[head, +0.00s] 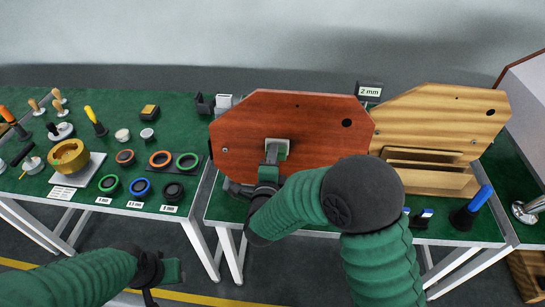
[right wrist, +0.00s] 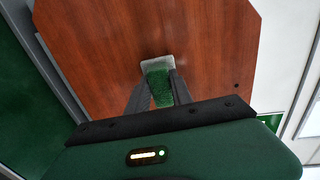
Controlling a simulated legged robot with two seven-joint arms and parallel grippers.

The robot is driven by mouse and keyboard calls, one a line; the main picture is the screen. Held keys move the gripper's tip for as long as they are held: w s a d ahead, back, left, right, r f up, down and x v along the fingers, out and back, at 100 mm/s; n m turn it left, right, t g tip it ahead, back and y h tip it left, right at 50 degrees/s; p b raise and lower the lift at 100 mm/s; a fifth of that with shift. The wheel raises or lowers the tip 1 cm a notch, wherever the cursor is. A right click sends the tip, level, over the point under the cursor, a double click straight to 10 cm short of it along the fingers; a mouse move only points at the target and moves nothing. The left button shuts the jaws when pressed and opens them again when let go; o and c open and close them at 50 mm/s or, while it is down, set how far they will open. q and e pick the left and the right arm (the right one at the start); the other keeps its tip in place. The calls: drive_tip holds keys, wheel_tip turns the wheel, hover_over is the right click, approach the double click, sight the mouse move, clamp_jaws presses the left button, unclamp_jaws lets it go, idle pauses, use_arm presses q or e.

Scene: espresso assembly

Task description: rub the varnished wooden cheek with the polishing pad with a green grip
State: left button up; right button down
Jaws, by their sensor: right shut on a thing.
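The varnished wooden cheek (head: 300,110) is a reddish-brown panel with cut corners, standing tilted on the right-hand table. It fills much of the right wrist view (right wrist: 110,40). My right gripper (head: 271,163) is shut on the green grip (right wrist: 160,88) of the polishing pad (head: 277,146). The pale pad face lies against the lower middle of the cheek, or very close to it; contact cannot be told for certain. My left gripper (head: 165,275) is low at the left, away from the tables, and its fingers are not clear.
A lighter wooden cheek (head: 440,115) with slotted wooden parts stands at the right. A blue-handled tool (head: 473,207) stands on the table's front right. The left table holds coloured rings (head: 140,187), a brass-coloured part (head: 69,156) and several handled tools. A gap separates the tables.

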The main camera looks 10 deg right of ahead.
sight(284, 158)
idle(0.4)
drive_tip(key=shift+d, duration=0.1)
drive_tip(key=shift+d+b, duration=0.25)
drive_tip(key=shift+b, duration=0.05)
drive_tip(key=shift+s+d+b, duration=0.25)
drive_tip(key=shift+d+b, duration=0.05)
drive_tip(key=shift+d, duration=0.55)
drive_tip(key=shift+s+d+b, duration=0.3)
drive_tip(key=shift+d, duration=0.55)
drive_tip(key=shift+s+d+b, duration=0.25)
drive_tip(key=shift+d+b, duration=0.05)
drive_tip(key=shift+d, duration=0.55)
drive_tip(key=shift+w+a+b, duration=0.25)
drive_tip(key=shift+a, duration=0.75)
drive_tip(key=shift+w+a+b, duration=0.2)
drive_tip(key=shift+w+a, duration=0.1)
drive_tip(key=shift+a, duration=0.65)
drive_tip(key=shift+w+a+b, duration=0.25)
drive_tip(key=shift+a, duration=0.75)
drive_tip(key=shift+s+d+b, duration=0.2)
drive_tip(key=shift+d+b, duration=0.05)
drive_tip(key=shift+d, duration=0.3)
drive_tip(key=shift+s+d+b, duration=0.15)
drive_tip(key=shift+d+b, duration=0.05)
drive_tip(key=shift+d, duration=0.35)
drive_tip(key=shift+s+d, duration=0.15)
drive_tip(key=shift+d, duration=0.25)
drive_tip(key=shift+d, duration=0.1)
